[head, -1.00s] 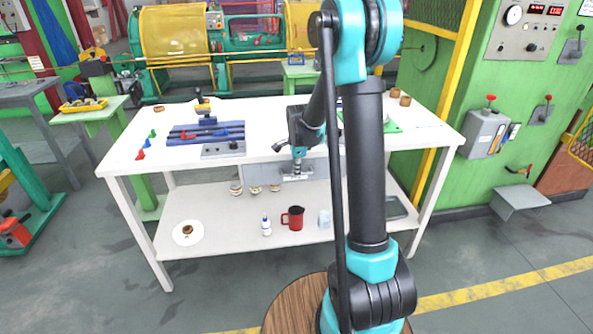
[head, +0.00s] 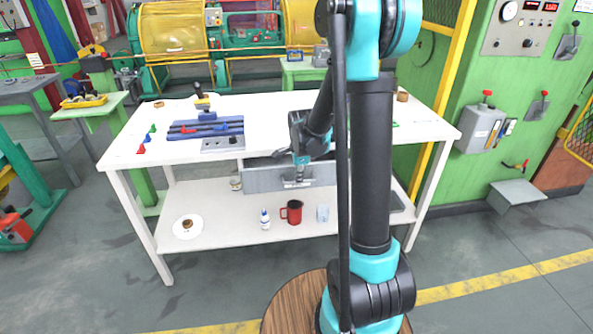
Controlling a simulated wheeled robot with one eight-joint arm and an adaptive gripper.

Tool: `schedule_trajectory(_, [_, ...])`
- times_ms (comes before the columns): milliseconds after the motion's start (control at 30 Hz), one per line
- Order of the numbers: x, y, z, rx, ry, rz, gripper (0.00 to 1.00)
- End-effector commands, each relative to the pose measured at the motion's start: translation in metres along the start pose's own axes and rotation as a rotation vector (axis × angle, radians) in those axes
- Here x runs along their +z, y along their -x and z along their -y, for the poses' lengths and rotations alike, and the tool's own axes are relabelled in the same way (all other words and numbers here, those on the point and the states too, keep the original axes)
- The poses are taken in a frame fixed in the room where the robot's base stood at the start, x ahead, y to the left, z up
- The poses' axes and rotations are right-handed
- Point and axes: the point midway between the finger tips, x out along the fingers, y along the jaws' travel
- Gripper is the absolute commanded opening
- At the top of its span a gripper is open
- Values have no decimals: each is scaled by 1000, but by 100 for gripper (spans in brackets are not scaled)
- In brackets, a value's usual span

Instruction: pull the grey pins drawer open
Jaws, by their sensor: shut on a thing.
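The grey pins drawer (head: 262,180) hangs under the white worktable (head: 120,158), and its front stands out from below the tabletop edge. My gripper (head: 298,182) is at the middle of the drawer front, shut on its handle. The handle itself is mostly hidden by the fingers. The drawer's inside is not clearly visible. My upper arm covers the right part of the drawer front.
On the lower shelf below the drawer are a red mug (head: 291,211), a white bottle (head: 265,219), a clear cup (head: 322,213) and a white plate (head: 188,227). A blue rack (head: 190,131) stands on the tabletop. Floor in front of the table is clear.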

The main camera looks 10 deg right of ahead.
Motion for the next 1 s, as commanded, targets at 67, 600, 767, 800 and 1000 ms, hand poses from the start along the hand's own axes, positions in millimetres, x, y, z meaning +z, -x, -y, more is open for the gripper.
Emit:
schedule_trajectory(67, [0, 5, -23, 0, 1, 0, 0])
schedule_trajectory(600, [2, 30, -160, 0, 1, 0, 0])
schedule_trajectory(767, [2, 35, -185, 0, 1, -1, 0])
schedule_trajectory(800, [2, 36, -189, 0, 1, -1, 0])
schedule_trajectory(1000, [2, 38, -204, 0, 1, -1, 0])
